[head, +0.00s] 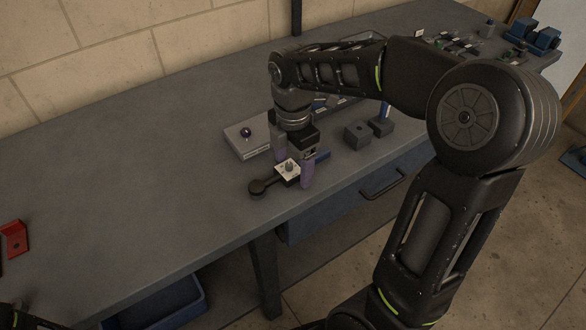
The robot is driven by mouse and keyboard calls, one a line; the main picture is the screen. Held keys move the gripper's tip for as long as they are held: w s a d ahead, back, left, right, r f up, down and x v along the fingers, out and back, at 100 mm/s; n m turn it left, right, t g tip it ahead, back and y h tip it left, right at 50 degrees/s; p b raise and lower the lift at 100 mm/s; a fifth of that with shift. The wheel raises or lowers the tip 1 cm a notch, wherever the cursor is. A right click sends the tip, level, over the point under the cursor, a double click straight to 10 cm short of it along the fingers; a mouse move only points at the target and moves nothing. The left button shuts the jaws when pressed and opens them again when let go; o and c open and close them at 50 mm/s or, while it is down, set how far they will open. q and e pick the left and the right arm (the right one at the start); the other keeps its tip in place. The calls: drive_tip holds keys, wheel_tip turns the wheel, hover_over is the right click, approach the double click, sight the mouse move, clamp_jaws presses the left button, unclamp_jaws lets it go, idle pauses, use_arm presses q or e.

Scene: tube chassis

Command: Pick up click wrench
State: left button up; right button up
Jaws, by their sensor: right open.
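What looks like the click wrench (258,188) lies on the grey workbench, with a dark round end at the lower left and a dark bar running up to the right. A short blue part (322,155) shows just beyond my right gripper, possibly its handle. My right gripper (293,169) points down over the bar, open, with one purple finger on each side. A small pale square plate with a knob (287,168) shows between the fingers; I cannot tell whether it belongs to the wrench. Contact cannot be made out. My left gripper is not in view.
A light grey block with a dark purple ball (246,133) stands just behind the gripper. Dark blocks (357,135) stand to its right. A red bracket (14,239) lies at far left. The bench's left middle is clear; its front edge is close.

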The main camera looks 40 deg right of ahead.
drive_tip(key=shift+c, duration=0.2)
clamp_jaws()
idle(0.8)
